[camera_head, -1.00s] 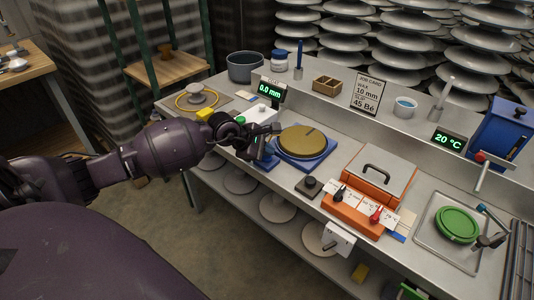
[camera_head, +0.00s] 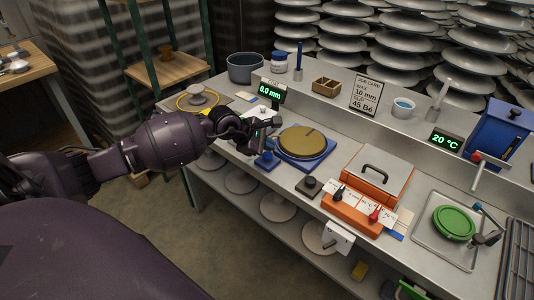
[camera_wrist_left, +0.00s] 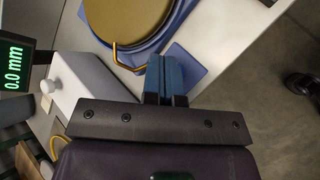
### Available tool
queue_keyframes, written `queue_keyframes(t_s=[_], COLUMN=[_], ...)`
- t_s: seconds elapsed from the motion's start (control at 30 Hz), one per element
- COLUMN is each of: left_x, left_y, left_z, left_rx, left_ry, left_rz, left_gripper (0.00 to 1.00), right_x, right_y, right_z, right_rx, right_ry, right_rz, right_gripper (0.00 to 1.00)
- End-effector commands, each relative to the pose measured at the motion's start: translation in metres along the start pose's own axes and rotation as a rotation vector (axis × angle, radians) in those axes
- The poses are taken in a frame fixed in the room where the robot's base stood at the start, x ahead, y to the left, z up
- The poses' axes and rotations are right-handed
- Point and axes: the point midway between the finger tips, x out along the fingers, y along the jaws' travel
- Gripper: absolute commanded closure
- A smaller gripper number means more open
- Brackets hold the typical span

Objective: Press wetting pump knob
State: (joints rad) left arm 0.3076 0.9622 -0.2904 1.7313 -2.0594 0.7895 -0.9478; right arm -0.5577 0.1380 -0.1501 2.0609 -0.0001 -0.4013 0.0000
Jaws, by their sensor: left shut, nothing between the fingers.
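I cannot tell for sure which of these is the wetting pump knob. My right gripper is out of view.
A white box with a pale knob (camera_wrist_left: 47,87) stands beside the 0.0 mm display (camera_head: 270,91). An orange unit (camera_head: 376,178) with levers and a green round lid (camera_head: 455,223) are further right. Bare bench lies around the dark knob.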

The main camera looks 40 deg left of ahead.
Motion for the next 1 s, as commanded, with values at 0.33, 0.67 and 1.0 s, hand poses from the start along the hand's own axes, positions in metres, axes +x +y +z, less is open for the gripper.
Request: queue_keyframes(t_s=[0.33,0.67,1.0], left_x=[-0.006,-0.025,-0.035], left_y=[0.005,0.019,0.026], left_z=[0.004,0.018,0.026], left_rx=[0.002,0.002,0.001], left_ry=[-0.001,-0.001,-0.001], left_rz=[0.003,0.005,0.001], left_gripper=[1.0,1.0,1.0], right_x=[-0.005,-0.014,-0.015], right_y=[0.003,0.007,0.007], right_z=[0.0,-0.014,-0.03], right_rx=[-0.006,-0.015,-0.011], right_ry=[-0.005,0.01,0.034], right_rz=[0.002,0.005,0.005], right_gripper=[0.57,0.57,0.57])
